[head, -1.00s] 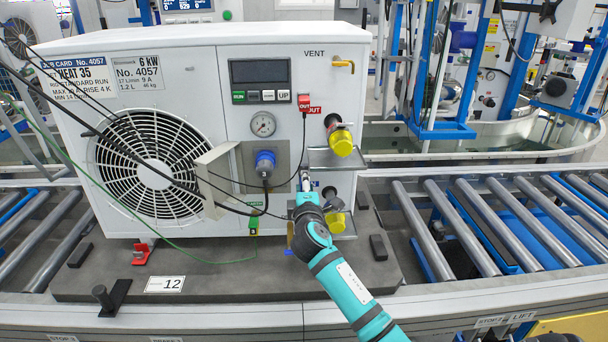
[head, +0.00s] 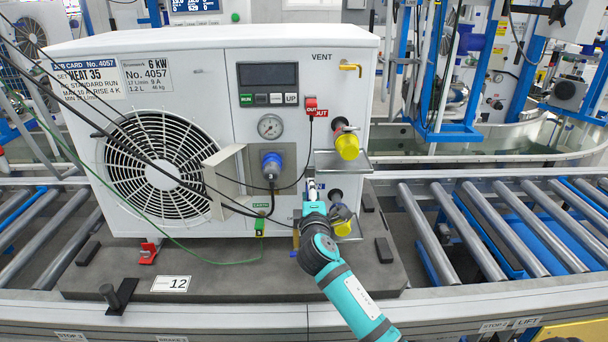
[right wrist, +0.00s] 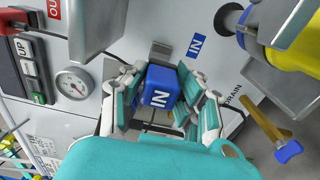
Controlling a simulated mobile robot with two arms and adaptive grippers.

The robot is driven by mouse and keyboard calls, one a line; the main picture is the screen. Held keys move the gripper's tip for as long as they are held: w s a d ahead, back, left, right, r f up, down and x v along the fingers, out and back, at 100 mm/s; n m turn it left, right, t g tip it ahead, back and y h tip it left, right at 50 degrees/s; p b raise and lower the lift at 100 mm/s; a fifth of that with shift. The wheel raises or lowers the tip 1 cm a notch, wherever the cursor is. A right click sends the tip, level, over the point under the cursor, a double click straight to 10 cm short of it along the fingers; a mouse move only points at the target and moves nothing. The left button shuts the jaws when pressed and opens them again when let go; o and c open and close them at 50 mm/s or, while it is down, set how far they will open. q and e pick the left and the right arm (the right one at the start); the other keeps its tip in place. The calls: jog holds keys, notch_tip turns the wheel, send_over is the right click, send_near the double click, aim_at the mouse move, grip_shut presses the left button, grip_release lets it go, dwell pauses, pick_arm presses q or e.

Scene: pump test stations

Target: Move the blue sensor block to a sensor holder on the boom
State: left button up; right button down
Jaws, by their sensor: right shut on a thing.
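The blue sensor block (right wrist: 160,88) is marked IN and sits between the two fingers of my right gripper (right wrist: 163,100) in the right wrist view. The fingers are shut on it. It is close in front of the unit's panel, by a small grey bracket (right wrist: 160,54) and a blue IN label (right wrist: 197,45). I cannot tell whether it touches the bracket. In the head view my right gripper (head: 312,190) is in front of the white unit (head: 310,60), and the block is mostly hidden. I cannot make out a boom holder. My left gripper is not in view.
A red OUT block (head: 311,104) with a black cable is on the panel above. Yellow-capped ports (head: 347,146) with metal trays are just right of the gripper. A blue plug (head: 271,164) and cables are left. Roller conveyor (head: 500,225) lies at right.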

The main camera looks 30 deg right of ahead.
jog(key=s+a+n+t+y+p, duration=0.1)
jog(key=s+a+n+y, duration=0.2)
jog(key=s+a, duration=0.6)
jog(key=s+a+r+n+t+y+p, duration=0.1)
jog(key=s+a+n+y, duration=0.2)
jog(key=s+a+y, duration=0.3)
jog(key=s+a, duration=0.3)
jog(key=a, duration=0.4)
jog(key=shift+t, duration=0.3)
jog(key=shift+w, duration=0.1)
